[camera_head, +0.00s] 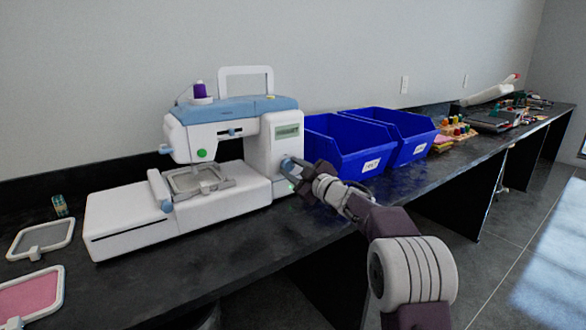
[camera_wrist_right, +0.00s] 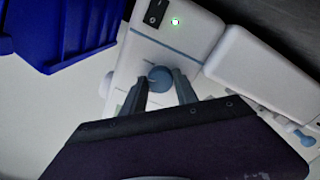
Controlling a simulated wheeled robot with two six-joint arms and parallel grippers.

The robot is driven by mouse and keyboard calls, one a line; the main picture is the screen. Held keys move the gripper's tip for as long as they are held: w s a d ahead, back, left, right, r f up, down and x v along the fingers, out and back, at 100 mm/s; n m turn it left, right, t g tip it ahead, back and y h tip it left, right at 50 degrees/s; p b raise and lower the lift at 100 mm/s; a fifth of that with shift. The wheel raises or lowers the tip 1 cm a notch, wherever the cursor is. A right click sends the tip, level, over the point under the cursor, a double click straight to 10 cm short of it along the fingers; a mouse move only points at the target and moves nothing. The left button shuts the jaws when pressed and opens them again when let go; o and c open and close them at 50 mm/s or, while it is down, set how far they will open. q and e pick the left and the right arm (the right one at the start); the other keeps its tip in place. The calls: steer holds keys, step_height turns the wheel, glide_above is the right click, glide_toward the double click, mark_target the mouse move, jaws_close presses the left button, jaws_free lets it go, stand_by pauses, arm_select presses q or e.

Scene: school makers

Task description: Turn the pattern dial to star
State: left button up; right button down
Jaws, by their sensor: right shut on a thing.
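The white and blue sewing machine (camera_head: 232,130) stands on the dark bench, with an embroidery hoop (camera_head: 196,180) on its arm. Its pattern dial (camera_wrist_right: 160,79) is a round blue-grey knob on the white column, seen in the right wrist view. My right gripper (camera_head: 287,164) reaches the column's front from the right. In the right wrist view its two fingers (camera_wrist_right: 160,88) are shut on the dial, one on each side. The dial's marks are too small to read. My left gripper is not in view.
Two blue bins (camera_head: 345,150) stand just right of the machine, close behind my right arm. A green light (camera_wrist_right: 175,22) glows beside a black switch (camera_wrist_right: 155,12).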

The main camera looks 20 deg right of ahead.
steer(key=n, duration=0.3)
steer(key=shift+n, duration=0.4)
steer(key=n+b, duration=0.1)
steer(key=n, duration=0.2)
steer(key=n+b, duration=0.1)
steer(key=n, duration=0.4)
steer(key=shift+r+n+b, duration=0.1)
steer(key=shift+n+b, duration=0.9)
steer(key=shift+n, duration=1.2)
steer(key=c, duration=0.9)
jaws_free()
steer(key=shift+c, duration=0.2)
